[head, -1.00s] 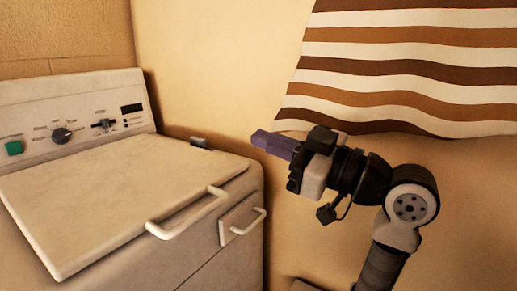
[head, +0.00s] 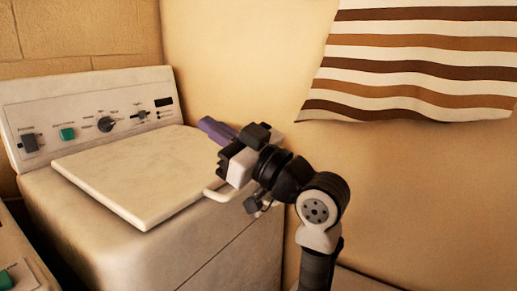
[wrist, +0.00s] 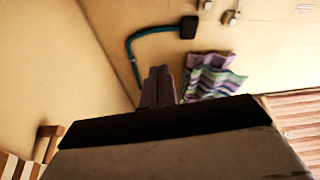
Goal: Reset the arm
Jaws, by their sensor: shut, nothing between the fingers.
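My gripper (head: 204,124) shows in the head view with its purple fingers together and nothing between them. It points to the upper left, and in the picture it lies over the right part of the white washing machine (head: 225,245). The gap between them cannot be told. My arm rises from the bottom right of the head view. In the wrist view, the paired fingers of my gripper (wrist: 160,78) stand close together beyond the dark edge of the gripper body.
The machine's lid (head: 140,185) is down, and its panel (head: 100,120) has knobs and a green button. A striped cloth (head: 415,65) hangs on the wall at upper right. The wrist view shows a purple-green striped cloth (wrist: 212,78) and a teal hose (wrist: 132,58).

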